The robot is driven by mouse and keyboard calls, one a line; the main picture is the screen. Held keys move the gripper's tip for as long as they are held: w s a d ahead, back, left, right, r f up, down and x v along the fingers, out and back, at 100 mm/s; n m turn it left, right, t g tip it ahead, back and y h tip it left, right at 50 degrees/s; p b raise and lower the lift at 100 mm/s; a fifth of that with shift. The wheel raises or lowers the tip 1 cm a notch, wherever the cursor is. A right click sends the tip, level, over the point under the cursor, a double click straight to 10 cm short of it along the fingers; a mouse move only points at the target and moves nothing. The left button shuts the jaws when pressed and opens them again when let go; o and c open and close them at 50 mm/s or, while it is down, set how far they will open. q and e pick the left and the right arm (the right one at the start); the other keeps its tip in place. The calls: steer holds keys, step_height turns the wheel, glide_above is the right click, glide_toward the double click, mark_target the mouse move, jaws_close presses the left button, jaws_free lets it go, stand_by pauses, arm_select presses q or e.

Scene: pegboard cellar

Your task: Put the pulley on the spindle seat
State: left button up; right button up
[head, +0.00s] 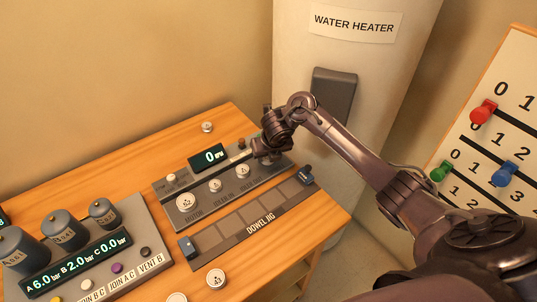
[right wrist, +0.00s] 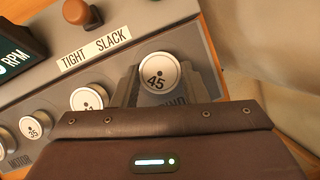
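A white pulley marked 45 (right wrist: 157,75) sits between the fingers of my right gripper (right wrist: 162,88) in the right wrist view. The two grey fingers hug its sides, so the gripper looks shut on it. It is over a label ending in "IND" on the grey panel, partly covered by the gripper; I cannot tell whether it is seated or just above. In the head view my right gripper (head: 263,154) is at the right end of the panel (head: 164,190) and hides the pulley. My left gripper is not in view.
Other pulleys sit on the panel at the motor (head: 186,202) and idlers (head: 215,185). Loose pulleys lie on the table behind (head: 207,127) and in front (head: 216,278). The dowel jig (head: 205,238) lies before the panel; a water heater (head: 300,60) stands behind.

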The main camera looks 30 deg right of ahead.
steer(key=o, duration=0.4)
steer(key=shift+w, duration=0.1)
steer(key=shift+o, duration=0.2)
steer(key=shift+r+p, duration=0.35)
steer(key=shift+r, duration=0.2)
steer(key=p+v, duration=0.2)
steer(key=v, duration=0.3)
steer(key=shift+d+r, duration=0.1)
steer(key=shift+r, duration=0.25)
step_height(320, 180, up, 5)
steer(key=p, duration=0.4)
glide_above(271, 166)
steer(key=s, duration=0.2)
steer(key=shift+s+a, duration=0.3)
steer(key=shift+a, duration=0.1)
